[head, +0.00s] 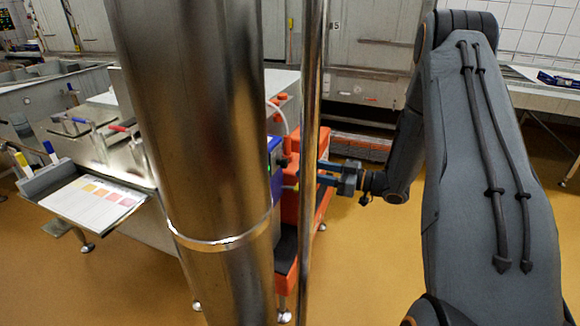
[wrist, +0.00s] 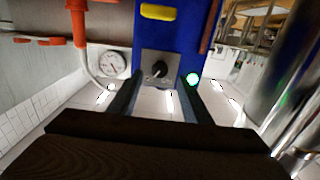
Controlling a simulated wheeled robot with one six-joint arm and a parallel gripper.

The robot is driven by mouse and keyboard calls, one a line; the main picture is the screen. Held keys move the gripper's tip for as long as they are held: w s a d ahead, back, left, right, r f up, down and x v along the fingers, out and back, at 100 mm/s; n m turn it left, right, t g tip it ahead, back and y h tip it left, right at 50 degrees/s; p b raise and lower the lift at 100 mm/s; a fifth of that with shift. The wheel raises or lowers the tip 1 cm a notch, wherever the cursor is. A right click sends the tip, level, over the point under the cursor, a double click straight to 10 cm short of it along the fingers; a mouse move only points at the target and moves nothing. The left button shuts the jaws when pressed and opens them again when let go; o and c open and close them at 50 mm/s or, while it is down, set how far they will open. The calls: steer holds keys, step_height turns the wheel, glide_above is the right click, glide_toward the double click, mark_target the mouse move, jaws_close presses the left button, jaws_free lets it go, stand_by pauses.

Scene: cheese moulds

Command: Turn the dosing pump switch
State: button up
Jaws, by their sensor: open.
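The switch (wrist: 159,69) is a small black knob on a grey square plate (wrist: 147,58), set on the blue front of the pump (wrist: 184,20) in the wrist view. My gripper (wrist: 158,88) is open, its two dark fingers pointing at the plate, one on each side of the knob in the picture. I see no contact with the knob. In the head view my gripper (head: 322,173) reaches left toward the orange-red and blue pump unit (head: 312,207). There the switch is hidden.
A round white gauge (wrist: 112,64) and a green lit lamp (wrist: 193,79) flank the switch plate. An orange pipe (wrist: 78,25) runs at the left. Shiny steel posts (head: 205,150) block part of the head view. A sheet with coloured squares (head: 95,200) lies left.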

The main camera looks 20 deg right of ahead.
mark_target(287, 164)
steer(key=shift+p+x, duration=0.3)
steer(key=shift+x, duration=2.9)
steer(key=c, duration=1)
steer(key=shift+n, duration=0.4)
steer(key=n+b, duration=0.1)
steer(key=n, duration=0.4)
steer(key=shift+n, duration=0.3)
steer(key=n+b, duration=0.1)
steer(key=n, duration=0.4)
steer(key=shift+n, duration=0.4)
